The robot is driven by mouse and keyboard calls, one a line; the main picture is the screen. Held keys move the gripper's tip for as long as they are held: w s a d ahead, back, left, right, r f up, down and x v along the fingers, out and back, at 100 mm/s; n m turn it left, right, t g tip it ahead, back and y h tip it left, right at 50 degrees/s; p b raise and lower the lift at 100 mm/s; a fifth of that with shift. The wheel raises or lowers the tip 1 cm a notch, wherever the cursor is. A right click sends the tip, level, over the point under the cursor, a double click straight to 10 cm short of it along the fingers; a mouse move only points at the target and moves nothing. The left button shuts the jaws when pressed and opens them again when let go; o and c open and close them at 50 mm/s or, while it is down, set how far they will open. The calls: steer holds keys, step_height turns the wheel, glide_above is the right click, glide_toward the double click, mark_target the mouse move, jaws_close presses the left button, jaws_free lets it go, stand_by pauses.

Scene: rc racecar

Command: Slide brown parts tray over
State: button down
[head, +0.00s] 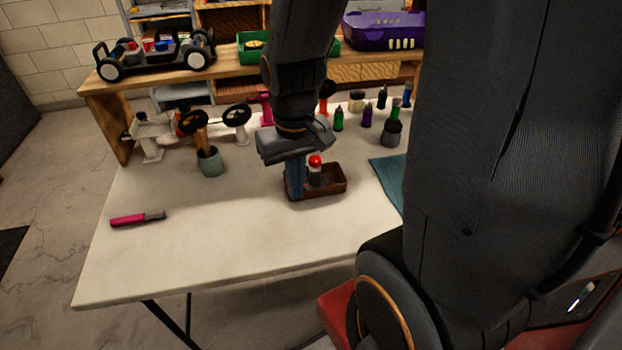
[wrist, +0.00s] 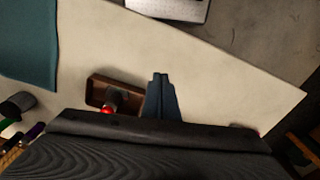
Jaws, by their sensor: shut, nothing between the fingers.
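The brown parts tray (head: 328,188) sits on the white table, with a red-capped item (head: 315,163) standing in it. My gripper (head: 295,195) points down at the tray's left end and hides part of that end. In the wrist view the tray (wrist: 97,86) lies just left of my gripper (wrist: 160,76), whose fingers are together with nothing between them. I cannot tell whether the fingers touch the tray. The red cap (wrist: 107,109) also shows there.
A teal mat (head: 388,180) lies right of the tray. A cup with tools (head: 210,162) and a pink-handled tool (head: 130,219) are to the left. Several bottles (head: 367,115) stand behind.

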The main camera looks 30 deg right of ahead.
steer(key=w+d+f+m, duration=0.2)
steer(key=w+d+f, duration=0.15)
steer(key=d, duration=0.55)
step_height(320, 180, down, 10)
steer(key=shift+s+r+p, duration=0.1)
steer(key=shift+p, duration=0.6)
steer(key=w, duration=0.2)
steer(key=shift+w+d+r+p, duration=0.15)
steer(key=shift+w+d+p, duration=0.2)
steer(key=shift+p, duration=0.05)
steer(key=shift+w+d, duration=0.2)
steer(key=shift+w, duration=0.45)
